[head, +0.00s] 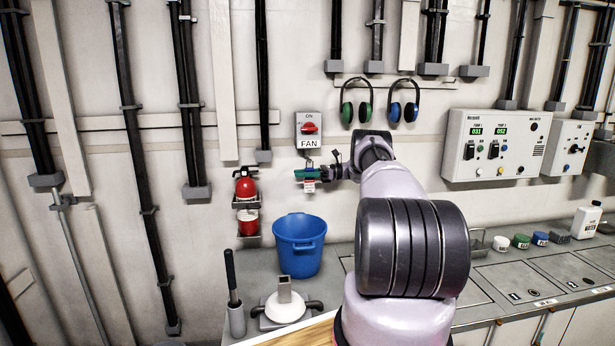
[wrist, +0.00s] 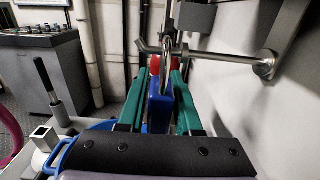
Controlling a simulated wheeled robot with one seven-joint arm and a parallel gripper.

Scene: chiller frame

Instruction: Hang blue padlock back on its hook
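My gripper (wrist: 160,98) has green fingers, and the blue padlock (wrist: 159,112) is between them in the wrist view. The fingers appear shut on its body. Its metal shackle (wrist: 168,62) points up. A metal hook (wrist: 222,57) sticks out from a round wall flange and crosses behind or through the shackle. I cannot tell whether the shackle is around the hook or only in front of it. In the head view my gripper (head: 310,175) is just below the FAN switch (head: 309,130), with a red and white tag (head: 309,186) beneath it. The padlock body is hard to see there.
A red fire extinguisher (head: 246,186) hangs left of my gripper. A blue bucket (head: 299,245) stands on the counter below. Green ear defenders (head: 356,103) and blue ear defenders (head: 404,102) hang upper right. A control box (head: 497,146) is further right.

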